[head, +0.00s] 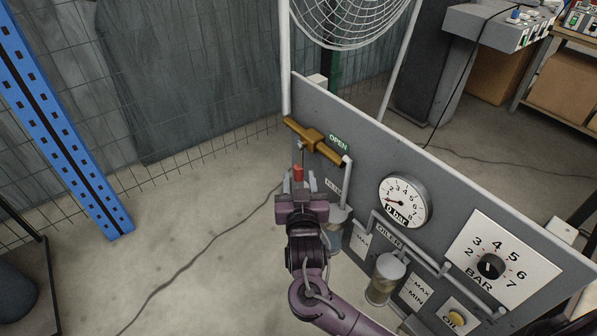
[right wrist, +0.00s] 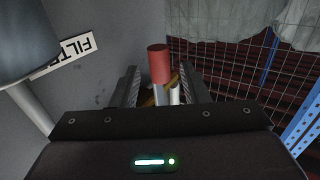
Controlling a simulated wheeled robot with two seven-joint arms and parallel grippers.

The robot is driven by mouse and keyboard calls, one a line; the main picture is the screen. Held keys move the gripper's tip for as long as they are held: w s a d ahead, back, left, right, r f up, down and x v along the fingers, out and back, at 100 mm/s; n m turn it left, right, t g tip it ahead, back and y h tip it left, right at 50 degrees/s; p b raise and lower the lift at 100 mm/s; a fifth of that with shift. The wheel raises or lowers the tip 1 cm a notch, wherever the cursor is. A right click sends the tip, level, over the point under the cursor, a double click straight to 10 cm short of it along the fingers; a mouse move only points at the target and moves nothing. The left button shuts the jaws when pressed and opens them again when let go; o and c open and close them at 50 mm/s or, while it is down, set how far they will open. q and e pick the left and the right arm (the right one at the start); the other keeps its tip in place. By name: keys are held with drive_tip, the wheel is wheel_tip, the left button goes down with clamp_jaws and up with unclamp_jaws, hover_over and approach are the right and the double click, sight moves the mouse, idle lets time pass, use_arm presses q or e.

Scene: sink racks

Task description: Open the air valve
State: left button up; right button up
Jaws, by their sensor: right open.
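The air valve is a brass body (head: 314,141) on the upper left of the grey panel, beside a green OPEN label (head: 339,143). Its red handle (head: 298,173) shows just past my right gripper (head: 299,184). In the right wrist view the red handle (right wrist: 159,64) stands between the two fingers of my right gripper (right wrist: 160,88), toward their far ends. The fingers are apart, and I cannot tell whether either touches the handle. Part of the brass shows behind it. My left gripper is not in view.
The grey panel (head: 450,190) carries a gauge (head: 404,201) reading near 0 bar, a BAR knob (head: 491,266), and filter and oiler bowls (head: 385,278) close to my right arm. A blue post (head: 60,120) stands at left. The floor between is clear except for a cable.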

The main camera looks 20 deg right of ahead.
sight(299, 175)
drive_tip(key=shift+x, duration=1.7)
drive_tip(key=shift+c, duration=0.3)
clamp_jaws()
